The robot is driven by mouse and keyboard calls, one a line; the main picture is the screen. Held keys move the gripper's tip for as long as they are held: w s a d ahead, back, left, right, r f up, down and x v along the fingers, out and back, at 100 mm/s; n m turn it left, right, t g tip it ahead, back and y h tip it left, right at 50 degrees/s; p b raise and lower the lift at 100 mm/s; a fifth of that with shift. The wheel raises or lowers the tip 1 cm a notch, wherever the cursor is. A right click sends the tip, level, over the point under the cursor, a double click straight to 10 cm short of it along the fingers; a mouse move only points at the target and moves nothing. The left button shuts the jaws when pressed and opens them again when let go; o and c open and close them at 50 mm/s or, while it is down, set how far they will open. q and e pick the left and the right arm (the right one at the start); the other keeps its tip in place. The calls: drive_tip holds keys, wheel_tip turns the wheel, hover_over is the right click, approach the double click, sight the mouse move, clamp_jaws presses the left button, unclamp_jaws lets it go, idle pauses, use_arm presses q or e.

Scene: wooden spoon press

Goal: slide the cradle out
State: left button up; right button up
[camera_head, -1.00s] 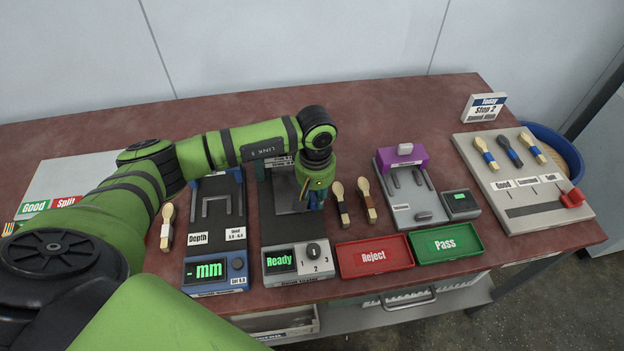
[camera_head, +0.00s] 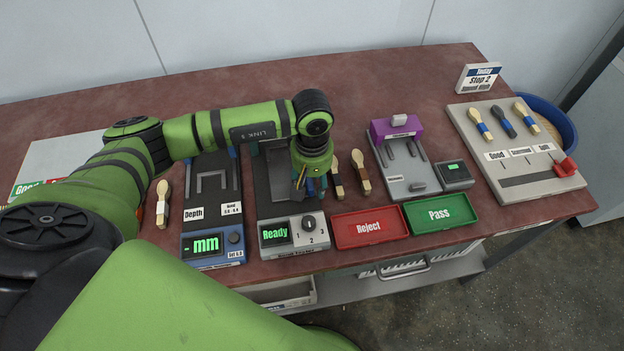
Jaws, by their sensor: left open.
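The press with the "Ready" panel (camera_head: 294,236) stands at the middle of the bench, with a dark bed (camera_head: 264,207) and a grey plate (camera_head: 278,165) on it. I cannot tell for sure which part is the cradle; my arm covers the back of the press. My left gripper (camera_head: 311,187) points down over the right side of the bed, behind the panel. It is open, its fingers small and partly hidden by the wrist. I cannot tell whether they touch anything. My right gripper is not in view.
Two spoons (camera_head: 360,172) lie just right of the gripper. A red Reject tray (camera_head: 370,229) and green Pass tray (camera_head: 441,214) sit at the front edge. The blue depth gauge (camera_head: 212,246) stands left; a purple-topped fixture (camera_head: 396,131) stands right.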

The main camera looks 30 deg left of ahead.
use_arm(q)
wheel_tip(320, 180, up, 12)
idle(0.4)
drive_tip(key=shift+f, duration=0.15)
